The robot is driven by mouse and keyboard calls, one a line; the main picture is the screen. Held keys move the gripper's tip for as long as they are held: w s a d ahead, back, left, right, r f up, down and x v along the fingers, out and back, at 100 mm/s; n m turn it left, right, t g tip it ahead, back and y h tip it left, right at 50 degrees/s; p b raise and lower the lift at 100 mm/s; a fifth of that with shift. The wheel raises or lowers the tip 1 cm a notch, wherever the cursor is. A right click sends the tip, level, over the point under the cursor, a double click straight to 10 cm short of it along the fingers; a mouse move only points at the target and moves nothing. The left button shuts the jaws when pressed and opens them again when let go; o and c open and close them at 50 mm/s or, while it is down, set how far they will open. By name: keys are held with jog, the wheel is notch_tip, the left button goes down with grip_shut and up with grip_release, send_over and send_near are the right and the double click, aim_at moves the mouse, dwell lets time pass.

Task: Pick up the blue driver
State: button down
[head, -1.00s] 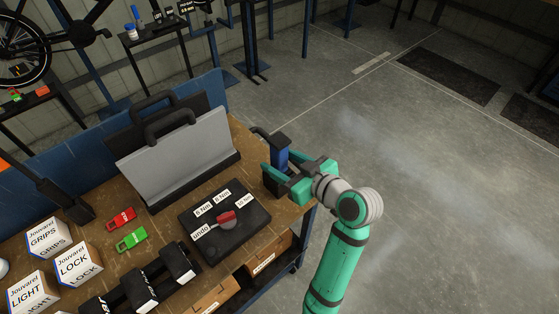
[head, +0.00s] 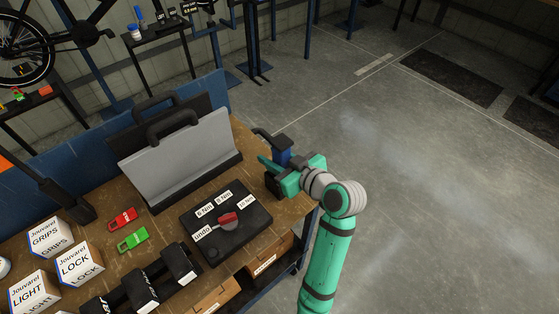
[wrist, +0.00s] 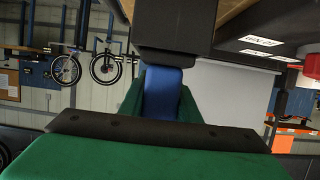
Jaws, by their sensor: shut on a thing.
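The blue driver (head: 283,157) is at the right end of the workbench, upright, with a dark top. My gripper (head: 279,170) is around it at the bench's right edge, its green fingers shut on the driver. In the wrist view the blue part of the driver (wrist: 163,95) shows between the green fingers, with a wide black part above it. The driver's lower end is partly hidden by my gripper in the head view, so I cannot tell whether it is clear of its black holder.
On the workbench (head: 160,215) are a black dial box (head: 245,238), a grey case (head: 180,150), red (head: 123,219) and green (head: 133,239) tools, and white boxes (head: 80,263). Open floor (head: 420,180) lies to the right.

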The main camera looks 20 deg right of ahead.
jog(key=shift+r, duration=0.1)
notch_tip(320, 180, up, 10)
dwell(0.4)
